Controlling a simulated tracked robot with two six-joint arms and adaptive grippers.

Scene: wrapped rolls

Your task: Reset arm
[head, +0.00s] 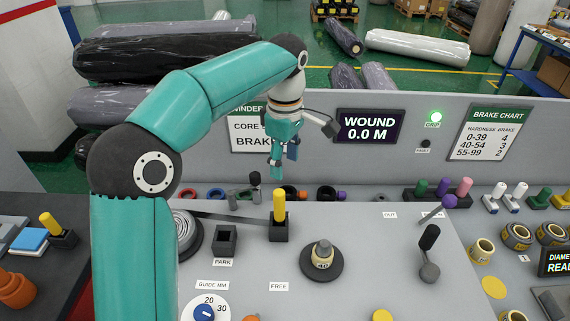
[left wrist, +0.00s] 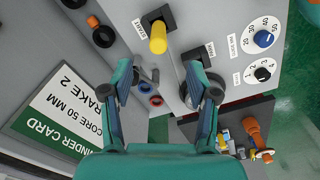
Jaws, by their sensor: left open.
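My left arm (head: 180,110) reaches up from the lower left of the head view, bends at the top and points its gripper down. My left gripper (head: 283,162) hangs above the back edge of the grey console, in front of the upright panel. In the left wrist view my left gripper (left wrist: 160,88) has its two fingers spread apart with nothing between them. A yellow-handled lever (head: 279,206) stands upright in a dark holder below the gripper; it also shows in the left wrist view (left wrist: 158,38). My right gripper is not visible.
An empty dark holder (head: 224,240) sits by the PARK label. A round spindle (head: 322,262) with a yellow-ringed core and a black-knobbed lever (head: 429,255) stand on the console. A display (head: 369,126) reads WOUND 0.0 M. Colored rings line the back edge.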

